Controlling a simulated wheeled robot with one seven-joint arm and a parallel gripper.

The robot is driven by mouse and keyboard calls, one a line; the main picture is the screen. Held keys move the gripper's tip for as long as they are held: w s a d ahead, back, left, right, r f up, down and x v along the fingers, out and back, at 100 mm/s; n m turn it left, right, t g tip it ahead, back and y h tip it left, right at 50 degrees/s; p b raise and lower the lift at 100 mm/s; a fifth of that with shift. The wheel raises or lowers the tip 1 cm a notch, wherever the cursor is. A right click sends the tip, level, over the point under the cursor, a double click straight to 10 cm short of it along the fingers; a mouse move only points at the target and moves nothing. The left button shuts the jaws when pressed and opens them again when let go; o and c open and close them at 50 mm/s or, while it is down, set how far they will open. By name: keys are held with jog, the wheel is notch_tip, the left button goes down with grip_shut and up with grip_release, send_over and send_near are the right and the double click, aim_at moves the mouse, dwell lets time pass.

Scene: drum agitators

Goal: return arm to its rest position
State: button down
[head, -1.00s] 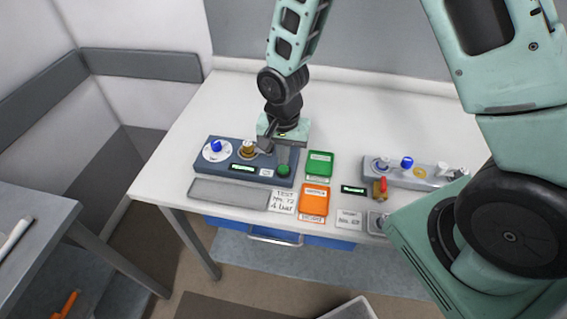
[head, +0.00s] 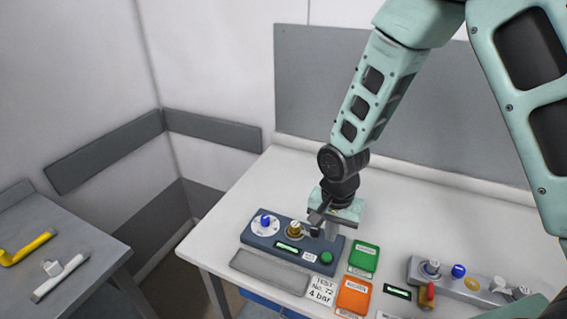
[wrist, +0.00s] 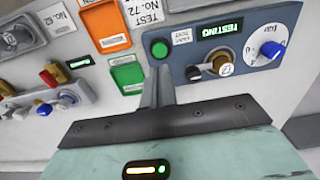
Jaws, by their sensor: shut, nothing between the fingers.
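My gripper (head: 331,236) is at the end of the arm, its fingers pointing down over the right part of a dark blue-grey control panel (head: 252,240). In the wrist view my gripper's fingers (wrist: 160,75) are together and empty, close to the panel's round green button (wrist: 160,48). The button also shows in the head view (head: 327,257); I cannot tell the exact gap to it. The panel's display (wrist: 220,29) reads "TESTING". The panel carries a blue knob on a white dial (wrist: 268,48) and a brass-coloured knob (wrist: 222,63).
A green tray (head: 363,259) and an orange tray (head: 353,297) lie right of the panel, by a "TEST No. 72 4 bar" card (head: 320,289). A second panel (head: 462,283) with knobs stands farther right. A grey side table (head: 87,247) holds tools. The white bench behind is clear.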

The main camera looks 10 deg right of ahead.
jog(key=s+a+r+n+b, duration=0.3)
jog(key=s+n, duration=0.4)
jog(key=s, duration=0.3)
jog(key=s+a+r+n+b, duration=0.3)
jog(key=s+r+n+b, duration=0.2)
jog(key=s, duration=0.5)
jog(key=r+n, duration=0.2)
jog(key=n, duration=0.1)
jog(key=shift+a+y, duration=0.15)
jog(key=shift+y, duration=0.15)
dwell(2.6)
